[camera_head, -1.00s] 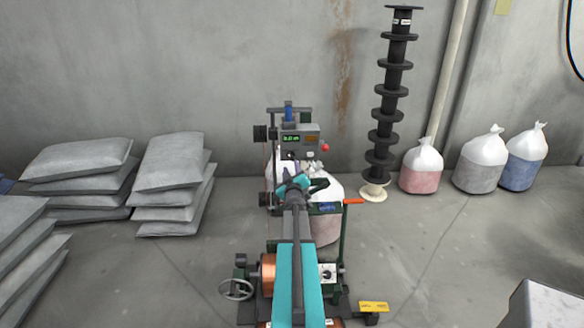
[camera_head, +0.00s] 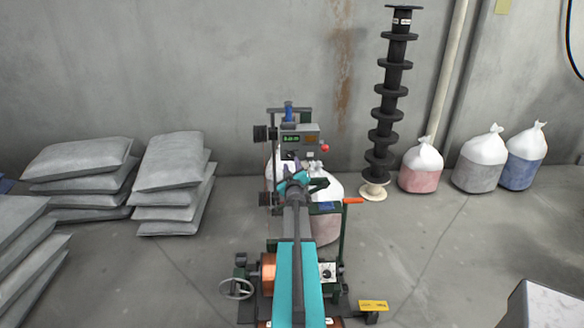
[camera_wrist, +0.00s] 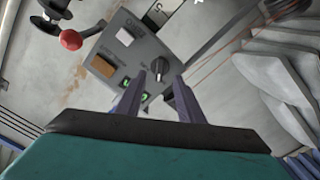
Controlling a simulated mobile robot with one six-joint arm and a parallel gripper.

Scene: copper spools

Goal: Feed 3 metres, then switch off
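The winding machine's grey control box (camera_head: 301,135) stands in front of the wall, with a small green display (camera_head: 291,139) whose digits I cannot read surely. A red knob (camera_head: 325,147) sits at its right side. In the wrist view the control box (camera_wrist: 112,45) shows a white button (camera_wrist: 124,37), an orange button (camera_wrist: 103,66) and a black rotary knob (camera_wrist: 158,68). My gripper (camera_wrist: 160,80) is open, its two fingers apart in front of the box near the rotary knob and display; I cannot tell if they touch. A copper spool (camera_head: 267,274) sits low on the machine, partly behind my arm.
A handwheel (camera_head: 237,289) and an orange-handled lever (camera_head: 353,201) flank the machine. Grey sacks (camera_head: 171,170) are stacked on the left. A tower of black spools (camera_head: 388,110) and tied bags (camera_head: 422,168) stand on the right.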

